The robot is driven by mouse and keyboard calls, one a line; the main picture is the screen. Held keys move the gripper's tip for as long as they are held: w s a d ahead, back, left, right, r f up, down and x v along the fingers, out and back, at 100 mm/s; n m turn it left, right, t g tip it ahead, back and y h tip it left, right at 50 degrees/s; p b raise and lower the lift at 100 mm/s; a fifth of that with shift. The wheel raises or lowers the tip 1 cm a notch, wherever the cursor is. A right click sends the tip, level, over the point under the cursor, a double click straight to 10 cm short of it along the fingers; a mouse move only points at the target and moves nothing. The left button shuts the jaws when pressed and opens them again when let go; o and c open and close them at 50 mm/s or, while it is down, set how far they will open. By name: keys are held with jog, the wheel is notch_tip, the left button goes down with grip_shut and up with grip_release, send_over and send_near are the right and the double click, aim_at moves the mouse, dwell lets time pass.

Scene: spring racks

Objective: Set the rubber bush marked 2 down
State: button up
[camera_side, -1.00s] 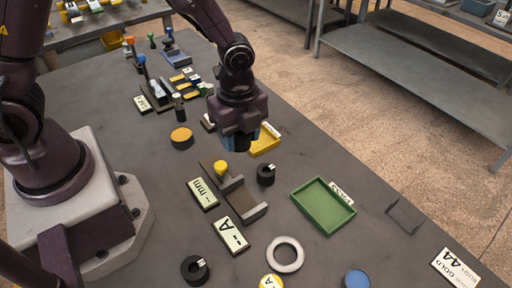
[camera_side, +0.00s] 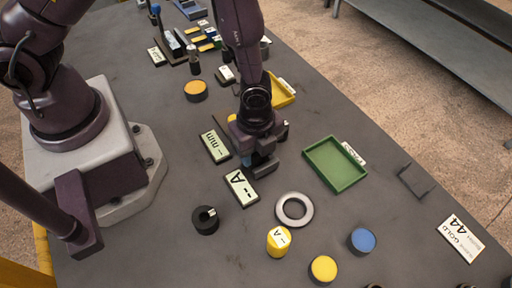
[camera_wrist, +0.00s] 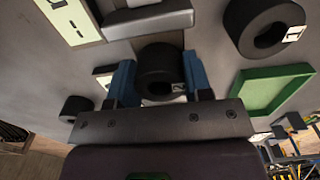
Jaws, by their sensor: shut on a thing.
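A black rubber bush (camera_wrist: 158,72) with a small white tag sits between the blue fingers of my gripper (camera_wrist: 160,82) in the wrist view. I cannot read its mark with certainty. My gripper (camera_side: 257,148) is low over the grey rack (camera_side: 265,169) in the side view and hides the held bush there. A grey wall of the rack (camera_wrist: 150,19) lies just above the bush in the wrist view. Whether the bush touches the rack floor, I cannot tell. A second tagged black bush (camera_wrist: 262,30) lies to the right, outside the fingers.
A green tray (camera_side: 335,163) stands right of the rack. Two label plates (camera_side: 214,147) are on its left. A black bush (camera_side: 205,220), a metal ring (camera_side: 294,209) and yellow and blue round pieces (camera_side: 362,241) lie in front. A yellow tray (camera_side: 283,92) is behind.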

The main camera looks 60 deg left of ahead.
jog(key=shift+f, duration=0.15)
jog(key=o, duration=0.7)
jog(key=shift+c, duration=0.2)
notch_tip(320, 180, up, 13)
jog(key=shift+f, duration=0.2)
jog(key=s+a+r+n+t, duration=0.1)
jog(key=a+r+n, duration=0.3)
jog(key=r, duration=0.3)
jog(key=a+r+n+t, duration=0.2)
jog(key=a+r+n, duration=0.25)
jog(key=r, duration=0.25)
jog(key=s+a+r+n+t, duration=0.2)
jog(key=s+a+r+n, duration=0.2)
jog(key=s+r+n, duration=0.3)
jog(key=shift+s+a+r+n+t, duration=0.3)
jog(key=shift+s+n, duration=0.1)
jog(key=shift+n, duration=0.85)
